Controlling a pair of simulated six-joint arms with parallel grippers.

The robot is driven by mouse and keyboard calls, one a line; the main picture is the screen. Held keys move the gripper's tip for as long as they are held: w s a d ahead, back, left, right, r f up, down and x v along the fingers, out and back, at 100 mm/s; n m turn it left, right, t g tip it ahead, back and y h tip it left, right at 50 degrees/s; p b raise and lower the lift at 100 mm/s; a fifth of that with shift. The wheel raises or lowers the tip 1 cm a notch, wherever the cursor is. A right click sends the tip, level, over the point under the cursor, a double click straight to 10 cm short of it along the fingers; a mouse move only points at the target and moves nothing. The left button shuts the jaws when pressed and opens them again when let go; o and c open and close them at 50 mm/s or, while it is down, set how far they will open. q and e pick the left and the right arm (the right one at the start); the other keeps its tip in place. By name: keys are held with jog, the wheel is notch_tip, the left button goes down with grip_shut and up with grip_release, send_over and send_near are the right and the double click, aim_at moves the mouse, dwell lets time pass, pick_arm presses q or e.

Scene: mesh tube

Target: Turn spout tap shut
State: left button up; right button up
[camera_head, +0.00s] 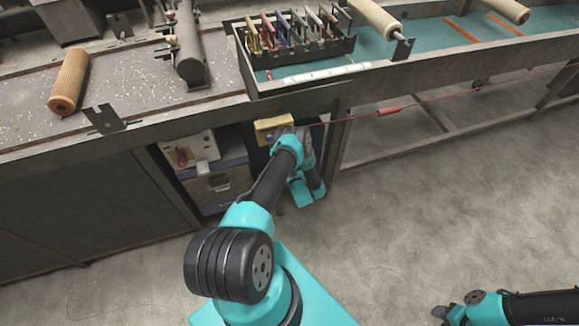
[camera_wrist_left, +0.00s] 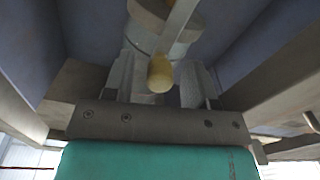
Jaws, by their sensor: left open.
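In the left wrist view, a flat grey lever (camera_wrist_left: 180,17) hangs from above and ends in a pale yellow rounded knob (camera_wrist_left: 160,74). A pale round pipe-like part (camera_wrist_left: 153,42), perhaps the spout tap's body, is behind it. My left gripper (camera_wrist_left: 160,88) is open, with one finger on each side of the knob. I cannot tell whether either finger touches it. In the head view my left arm reaches under the bench edge, and its fingertips and the tap cannot be made out. My right gripper (camera_head: 440,312) is low at the right, small and dark.
The bench edge (camera_head: 170,128) overhangs my left arm. A yellow block (camera_head: 273,127) and a pale box (camera_head: 190,152) are below it. A red cord with a red sleeve (camera_head: 388,110) runs to the right. A rack of coloured clips (camera_head: 297,52) stands on top.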

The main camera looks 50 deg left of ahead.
pick_arm(q)
grip_shut()
